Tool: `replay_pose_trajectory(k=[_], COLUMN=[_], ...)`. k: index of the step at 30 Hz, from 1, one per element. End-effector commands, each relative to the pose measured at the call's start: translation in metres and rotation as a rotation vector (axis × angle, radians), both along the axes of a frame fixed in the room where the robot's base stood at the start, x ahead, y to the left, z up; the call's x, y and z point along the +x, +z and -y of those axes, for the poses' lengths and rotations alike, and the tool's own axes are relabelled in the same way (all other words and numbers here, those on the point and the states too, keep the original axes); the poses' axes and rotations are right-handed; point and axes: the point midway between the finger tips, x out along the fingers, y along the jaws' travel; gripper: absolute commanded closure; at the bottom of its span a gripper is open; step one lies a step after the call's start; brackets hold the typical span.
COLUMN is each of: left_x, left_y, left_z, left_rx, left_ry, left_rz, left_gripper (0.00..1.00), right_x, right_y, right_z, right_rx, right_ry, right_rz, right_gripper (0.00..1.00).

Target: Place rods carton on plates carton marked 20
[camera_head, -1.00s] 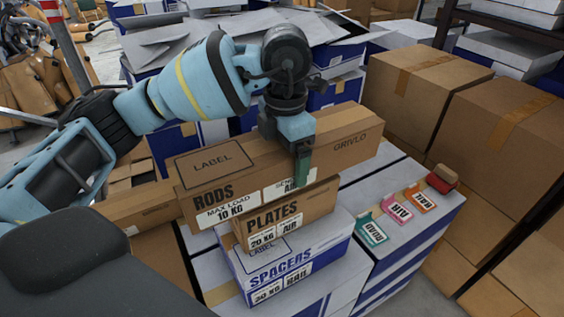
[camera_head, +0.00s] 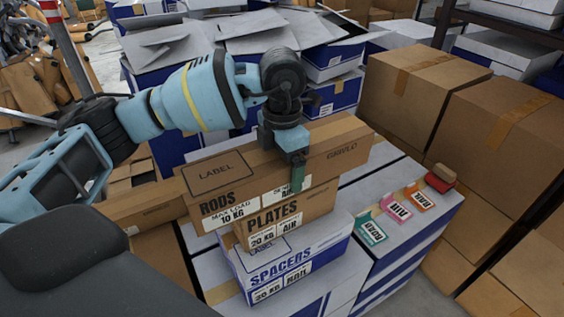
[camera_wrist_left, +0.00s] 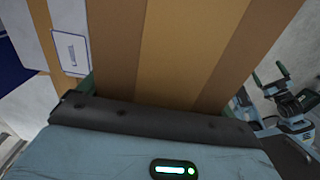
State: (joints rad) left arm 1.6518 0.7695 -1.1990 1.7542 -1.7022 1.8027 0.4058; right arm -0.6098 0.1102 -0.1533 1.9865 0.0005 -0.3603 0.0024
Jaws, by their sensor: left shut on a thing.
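I cannot tell whether the two touch. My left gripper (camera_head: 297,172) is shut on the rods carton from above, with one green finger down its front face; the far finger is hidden. In the left wrist view the carton's taped brown top (camera_wrist_left: 170,50) fills the space between the fingers. The white and blue spacers carton (camera_head: 285,262) is under the plates carton. My right gripper is not in view in the head view.
White and blue boxes (camera_head: 400,245) form the surface below the stack. Teal, pink and orange tags (camera_head: 370,231) and a red object (camera_head: 440,179) lie to the right. Large brown cartons (camera_head: 415,95) stand at the right, open blue boxes behind.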

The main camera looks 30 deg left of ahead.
Motion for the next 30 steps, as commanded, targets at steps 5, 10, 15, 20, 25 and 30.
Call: replay_pose_trajectory(k=[5,10,15,20,25,30], left_x=[0.0,0.0,0.0,0.001,0.001,0.001], left_y=[-0.001,-0.002,-0.001,0.012,0.044,0.078], left_z=[0.0,0.0,0.0,0.0,0.0,0.001], left_rx=[-0.002,-0.001,-0.001,-0.001,-0.001,-0.001], left_ry=[0.0,0.001,0.001,0.001,0.002,0.001], left_rz=[0.003,0.001,0.001,0.004,0.005,0.004], left_gripper=[0.64,0.0,0.0,0.0,0.0,0.0], right_x=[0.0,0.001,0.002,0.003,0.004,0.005], right_y=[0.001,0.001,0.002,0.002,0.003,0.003], right_z=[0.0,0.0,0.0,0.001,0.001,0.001], right_rx=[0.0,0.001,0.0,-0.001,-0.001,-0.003], right_ry=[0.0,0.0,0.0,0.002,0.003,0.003], right_rz=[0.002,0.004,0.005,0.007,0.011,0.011], right_gripper=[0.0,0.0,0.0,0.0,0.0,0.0])
